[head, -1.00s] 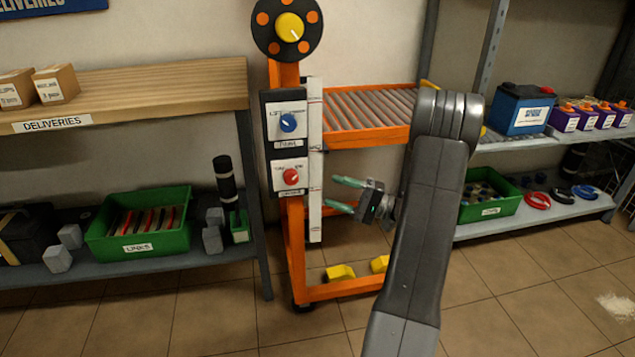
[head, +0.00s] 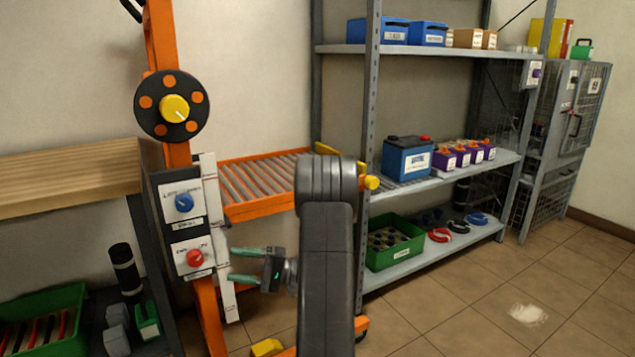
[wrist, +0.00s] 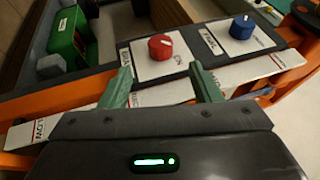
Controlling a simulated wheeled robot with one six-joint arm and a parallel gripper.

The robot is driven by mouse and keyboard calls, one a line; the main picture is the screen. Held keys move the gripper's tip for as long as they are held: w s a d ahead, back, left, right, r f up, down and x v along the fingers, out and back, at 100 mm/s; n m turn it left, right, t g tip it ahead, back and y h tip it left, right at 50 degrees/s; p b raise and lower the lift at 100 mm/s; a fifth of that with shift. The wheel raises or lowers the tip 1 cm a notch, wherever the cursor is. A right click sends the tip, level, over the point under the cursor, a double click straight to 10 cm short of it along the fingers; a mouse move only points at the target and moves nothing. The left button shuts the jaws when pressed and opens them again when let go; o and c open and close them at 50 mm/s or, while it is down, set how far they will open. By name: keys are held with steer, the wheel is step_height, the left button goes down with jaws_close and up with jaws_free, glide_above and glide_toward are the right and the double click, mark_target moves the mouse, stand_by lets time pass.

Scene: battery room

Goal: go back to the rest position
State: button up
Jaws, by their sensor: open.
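My gripper (head: 230,266) is open and empty, with green fingers. In the head view it is in front of the orange lift frame (head: 160,40), just right of the red knob (head: 195,257) and below the blue knob (head: 184,203). In the wrist view the two fingers (wrist: 160,88) stand apart, with the red knob (wrist: 160,46) beyond the gap between them and the blue knob (wrist: 242,27) further right. I see no contact with either knob. The fingertips appear near the white scale strip (head: 215,235), but I cannot tell whether they touch it.
An orange roller tray (head: 262,208) sits behind my arm. A grey shelf (head: 440,180) to the right holds a blue battery (head: 407,157) and a green bin (head: 393,242). A wooden shelf (head: 70,180) is at left. The floor (head: 450,310) at front right is open, with a white patch (head: 528,314).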

mark_target(199, 254)
steer(key=b+x, duration=0.2)
steer(key=x, duration=0.7)
steer(key=shift+s+a, duration=0.1)
